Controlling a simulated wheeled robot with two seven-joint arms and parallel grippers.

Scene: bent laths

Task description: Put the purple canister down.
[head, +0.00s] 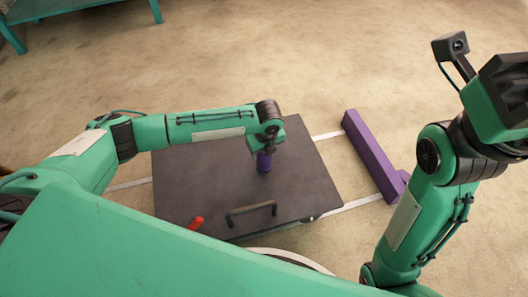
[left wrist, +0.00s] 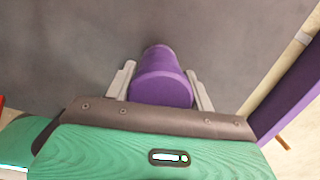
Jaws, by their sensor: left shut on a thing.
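The purple canister (head: 264,162) is upright over the dark panel, under my left gripper (head: 263,153). In the left wrist view the canister (left wrist: 160,88) sits between the two grey fingers of my left gripper (left wrist: 160,75), which is shut on it. The hand hides part of the canister in the head view. I cannot tell whether its base touches the panel. My right arm stands raised at the right of the head view, but its fingers do not show.
The dark panel (head: 200,180) is mostly bare around the canister. A black bar handle (head: 251,210) and a red piece (head: 195,223) are near its front edge. A long purple beam (head: 370,155) lies to the right, beside pale strips. A green table (head: 60,8) stands far back left.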

